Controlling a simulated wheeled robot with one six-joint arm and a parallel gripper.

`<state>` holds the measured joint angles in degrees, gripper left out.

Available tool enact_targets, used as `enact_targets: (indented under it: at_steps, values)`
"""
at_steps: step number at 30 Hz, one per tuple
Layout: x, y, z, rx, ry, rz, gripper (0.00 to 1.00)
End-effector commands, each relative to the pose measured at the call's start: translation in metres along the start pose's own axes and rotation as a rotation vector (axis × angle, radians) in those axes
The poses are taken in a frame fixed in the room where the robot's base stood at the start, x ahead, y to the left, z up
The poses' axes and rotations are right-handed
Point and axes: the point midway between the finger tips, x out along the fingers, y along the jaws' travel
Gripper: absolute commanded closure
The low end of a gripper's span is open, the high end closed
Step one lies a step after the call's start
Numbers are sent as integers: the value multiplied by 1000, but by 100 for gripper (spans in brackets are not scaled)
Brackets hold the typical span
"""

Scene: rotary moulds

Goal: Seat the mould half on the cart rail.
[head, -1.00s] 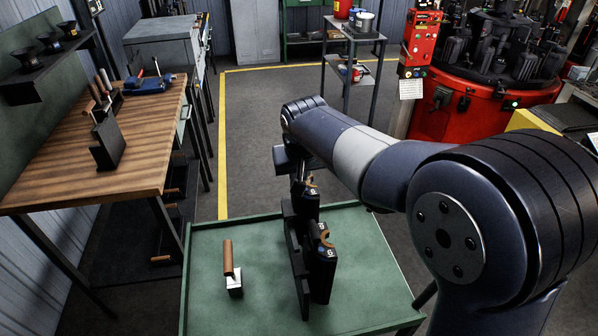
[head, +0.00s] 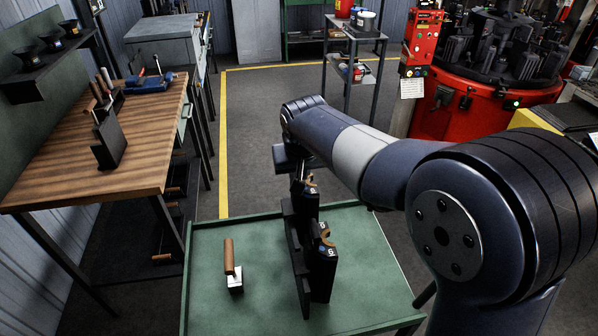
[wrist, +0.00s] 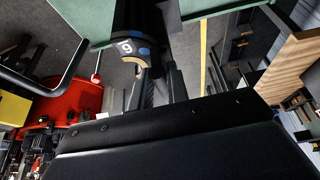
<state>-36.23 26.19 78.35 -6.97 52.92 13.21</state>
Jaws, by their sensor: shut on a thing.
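The cart rail (head: 297,262) is a dark upright plate standing on the green cart in the head view. A second, similar mould half (head: 322,272) stands upright at the rail's near end.
A brown-handled tool (head: 231,265) lies on the green cart (head: 205,300), left of the rail. The cart top right of the rail is clear. A wooden workbench (head: 60,178) stands left, and a red rotary machine (head: 455,125) stands at the back right.

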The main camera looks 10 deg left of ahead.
Motion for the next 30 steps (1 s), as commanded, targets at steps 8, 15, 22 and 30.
enact_targets:
  at_steps: [8,15,22,30]
  values:
    - [-1,0,-3,1,14,-2,100]
    - [2,0,-2,1,14,-2,100]
    - [5,0,0,1,14,-2,100]
    - [9,0,1,1,14,-2,100]
